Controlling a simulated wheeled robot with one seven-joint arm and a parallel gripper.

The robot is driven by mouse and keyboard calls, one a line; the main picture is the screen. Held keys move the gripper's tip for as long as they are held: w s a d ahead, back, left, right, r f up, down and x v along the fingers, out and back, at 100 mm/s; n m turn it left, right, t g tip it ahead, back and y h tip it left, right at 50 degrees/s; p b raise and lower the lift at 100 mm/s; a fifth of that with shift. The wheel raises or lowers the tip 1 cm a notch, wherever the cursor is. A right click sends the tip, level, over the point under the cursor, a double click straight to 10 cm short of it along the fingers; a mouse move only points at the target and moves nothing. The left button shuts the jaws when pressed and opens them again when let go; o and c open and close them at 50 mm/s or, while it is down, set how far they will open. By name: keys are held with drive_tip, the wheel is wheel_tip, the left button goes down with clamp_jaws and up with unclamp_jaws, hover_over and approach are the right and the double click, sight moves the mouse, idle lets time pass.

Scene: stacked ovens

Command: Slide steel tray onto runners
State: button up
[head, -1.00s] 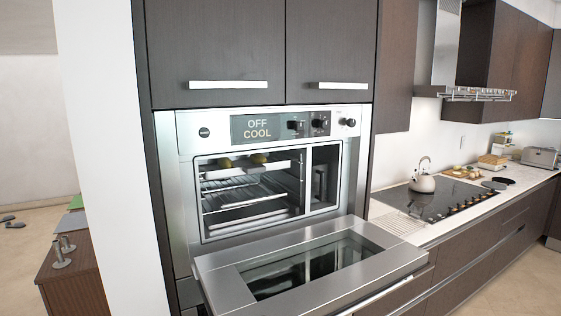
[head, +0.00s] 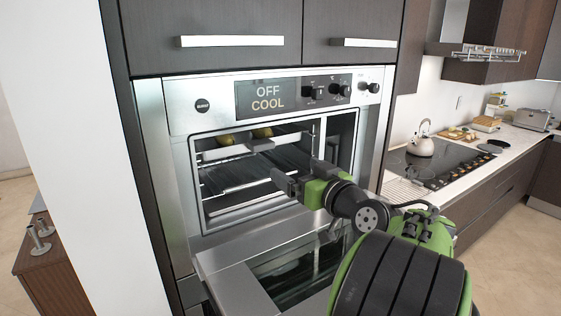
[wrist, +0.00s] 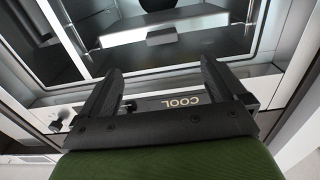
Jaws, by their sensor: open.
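My gripper (head: 300,178) is open in front of the oven mouth, to the right of and below the tab. In the wrist view, nothing is between its fingers (wrist: 160,68). Wire runners (head: 238,176) show below the tray. I cannot tell whether the tray rests on runners; its rear is hidden.
The oven door (head: 225,266) is folded down below my arm. A divider (head: 322,140) and a narrow side compartment (head: 340,138) bound the cavity on the right. The control panel (head: 285,95) reads OFF COOL. A kettle (head: 420,145) stands on the hob at the right.

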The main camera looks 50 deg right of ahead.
sight(265, 149)
drive_tip(key=p+x, duration=0.4)
drive_tip(key=x, duration=0.9)
drive_tip(key=shift+w+r, duration=0.2)
drive_tip(key=shift+w, duration=0.2)
drive_tip(key=shift+w+d+f, duration=0.1)
drive_tip(key=shift+w, duration=0.25)
drive_tip(key=shift+s, duration=0.1)
